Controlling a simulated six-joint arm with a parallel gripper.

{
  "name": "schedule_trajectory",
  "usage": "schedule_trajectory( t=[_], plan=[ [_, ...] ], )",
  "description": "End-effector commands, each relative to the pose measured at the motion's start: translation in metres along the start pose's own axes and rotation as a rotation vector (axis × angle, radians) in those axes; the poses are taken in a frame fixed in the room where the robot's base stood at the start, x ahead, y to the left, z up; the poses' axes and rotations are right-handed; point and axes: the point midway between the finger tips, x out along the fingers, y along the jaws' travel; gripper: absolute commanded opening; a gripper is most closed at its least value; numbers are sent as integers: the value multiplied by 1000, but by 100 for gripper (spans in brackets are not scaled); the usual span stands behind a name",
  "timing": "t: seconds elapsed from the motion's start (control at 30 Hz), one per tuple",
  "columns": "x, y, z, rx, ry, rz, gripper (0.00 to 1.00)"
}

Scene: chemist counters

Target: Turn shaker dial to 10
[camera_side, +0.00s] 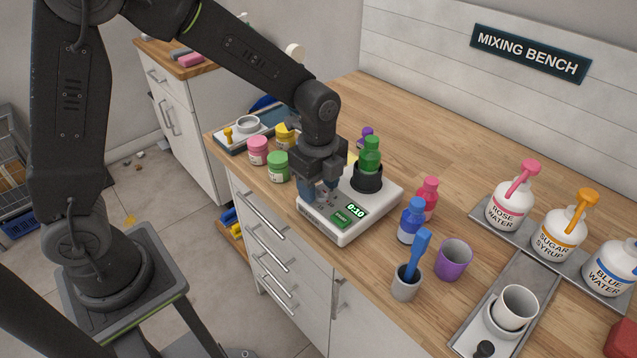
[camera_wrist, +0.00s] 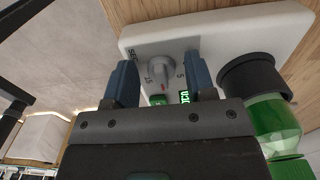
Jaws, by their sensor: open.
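The shaker (camera_side: 372,208) is a white box on the wooden bench, with a lit green display (camera_side: 356,209) that reads 0:10 and a green button (camera_side: 341,219). A green bottle (camera_side: 370,157) stands in its black holder (camera_side: 367,178). In the wrist view the grey dial (camera_wrist: 161,72) shows on the white top, with 5 and 15 marked around it. My gripper (camera_side: 318,190) is over the dial end of the shaker. In the wrist view its two blue fingers (camera_wrist: 160,80) are apart, one on each side of the dial. I cannot tell whether they touch it. In the side view my gripper hides the dial.
Pink (camera_side: 257,151), green (camera_side: 277,166) and yellow (camera_side: 284,134) jars stand left of the shaker. Blue (camera_side: 411,221) and pink (camera_side: 427,198) bottles stand close on its right. A purple cup (camera_side: 453,260) and a grey cup (camera_side: 405,284) holding a blue tool are farther right.

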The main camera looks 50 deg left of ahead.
Motion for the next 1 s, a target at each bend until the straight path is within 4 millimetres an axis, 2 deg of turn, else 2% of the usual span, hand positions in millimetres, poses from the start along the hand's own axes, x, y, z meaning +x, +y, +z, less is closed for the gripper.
schedule_trajectory(
  t=[0.13,0.27,0.7,0.83,1.0],
  plan=[
    [-2,0,0,0,0,0,50],
    [-16,-1,0,0,0,-4,50],
    [-109,0,0,0,1,-4,50],
    [-126,0,0,0,0,-2,50],
    [-137,0,0,0,0,-1,50]
  ],
)
